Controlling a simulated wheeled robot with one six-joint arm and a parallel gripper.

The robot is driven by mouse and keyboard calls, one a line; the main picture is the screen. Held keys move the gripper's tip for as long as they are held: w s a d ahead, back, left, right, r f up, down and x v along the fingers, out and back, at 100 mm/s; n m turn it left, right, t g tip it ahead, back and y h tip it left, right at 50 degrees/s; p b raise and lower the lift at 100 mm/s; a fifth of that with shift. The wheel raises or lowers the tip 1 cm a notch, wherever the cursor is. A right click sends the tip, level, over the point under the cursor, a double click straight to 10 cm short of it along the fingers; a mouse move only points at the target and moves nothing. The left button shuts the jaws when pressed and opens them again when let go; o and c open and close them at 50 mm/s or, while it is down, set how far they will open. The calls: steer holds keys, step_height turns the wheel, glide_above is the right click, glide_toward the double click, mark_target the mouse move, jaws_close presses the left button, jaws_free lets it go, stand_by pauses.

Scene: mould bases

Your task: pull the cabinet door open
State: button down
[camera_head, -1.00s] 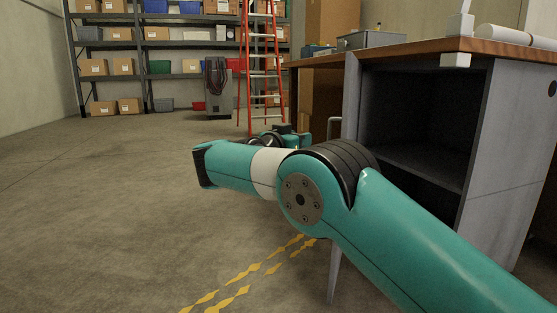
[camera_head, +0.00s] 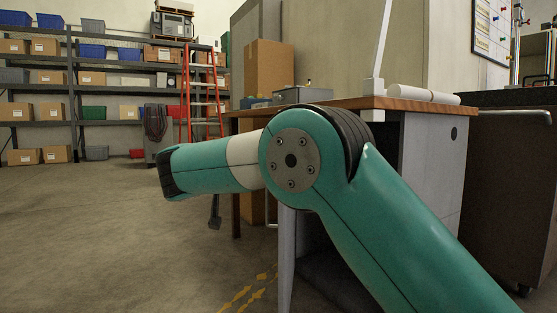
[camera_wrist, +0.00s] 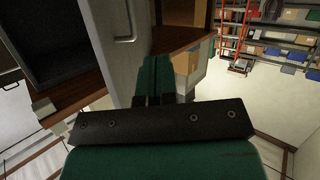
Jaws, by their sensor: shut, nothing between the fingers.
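The grey cabinet door (camera_head: 287,262) stands swung out from the cabinet, seen nearly edge-on in the head view. Its face (camera_wrist: 122,58) and bar handle (camera_wrist: 126,24) show in the wrist view. The cabinet's grey side panel (camera_head: 428,165) is under a wooden top. Its dark inside (camera_wrist: 50,38) shows in the wrist view and is mostly behind my arm in the head view. My gripper (camera_wrist: 153,62) is shut and empty, its green fingers beside the door and apart from the handle. I cannot tell whether they touch the door.
A brown worktop (camera_head: 405,104) carries a grey case (camera_head: 302,95) and a white roll (camera_head: 425,95). A dark cabinet (camera_head: 510,180) stands at right. Shelving (camera_head: 70,95) and a red ladder (camera_head: 203,95) stand at the back. The floor at left is clear.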

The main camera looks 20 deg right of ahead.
steer(key=s+a+r+n+g+y+p, duration=0.1)
steer(key=s+r+n+g+y+p, duration=0.4)
steer(key=s, duration=0.6)
steer(key=s+a+r+n+g+y+p, duration=0.1)
steer(key=s+a+n+g+y+p, duration=0.15)
steer(key=s+p, duration=0.65)
steer(key=s+r+n+g+y+p, duration=0.25)
steer(key=s+y+p, duration=0.25)
steer(key=s, duration=0.8)
steer(key=w+d+r+m+t+p, duration=0.1)
steer(key=w+d+r+m+p, duration=0.2)
steer(key=w+p, duration=0.35)
steer(key=w+d+r+m+t+p, duration=0.1)
steer(key=w+d+r+p, duration=0.2)
steer(key=w+d+p, duration=0.35)
steer(key=w+d+f+m+t+h+p, duration=0.3)
steer(key=w+d+m+p, duration=0.35)
steer(key=w+d, duration=0.8)
steer(key=a+x, duration=0.2)
steer(key=x, duration=0.9)
steer(key=shift+a+n+y, duration=0.25)
steer(key=shift+n+y, duration=0.2)
steer(key=shift+r, duration=0.1)
